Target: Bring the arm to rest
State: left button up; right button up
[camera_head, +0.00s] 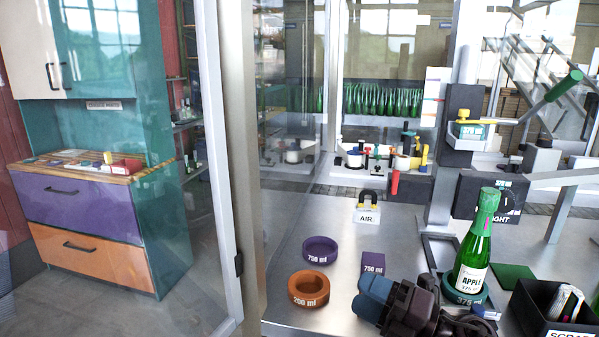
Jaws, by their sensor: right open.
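My right gripper (372,298) is low in the head view, at the front of the metal worktop (335,235). It has blue finger parts and a dark body, and it is open with nothing visible in it. It is left of the green bottle (478,245) and apart from it. The bottle has an "APPLE" label and a green foil top, and stands upright in a dark green ring marked 375 ml (470,298). My left gripper is not in view.
A black scrap bin (550,313) is at right. The machine's green-handled lever (563,86) rises above the bottle. A glass panel's frame (238,170) stands left.

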jog(key=s+d+f+m+t+h, duration=0.25)
jog(key=d+f+m+h, duration=0.55)
jog(key=m, duration=0.5)
jog(key=s+d+f+m+t+h, duration=0.2)
jog(key=s+d+f+m+h, duration=0.3)
jog(key=m+h, duration=0.65)
jog(key=s+d+f+m+g, duration=0.1)
jog(key=s+f+m+g, duration=0.25)
jog(key=s, duration=0.25)
jog(key=s+d+f+m+g+y, duration=0.1)
jog(key=s+f+m+g, duration=0.1)
jog(key=s+g, duration=0.3)
jog(key=s+d+f+m+g, duration=0.1)
jog(key=s+f+m+g, duration=0.15)
jog(key=s, duration=0.55)
jog(key=w+f+n+t+y, duration=0.1)
jog(key=w+f+t, duration=0.6)
jog(key=f, duration=0.3)
jog(key=shift+w+f+t, duration=0.2)
jog(key=shift+f+t, duration=0.2)
jog(key=shift+t, duration=0.15)
jog(key=shift+d, duration=0.1)
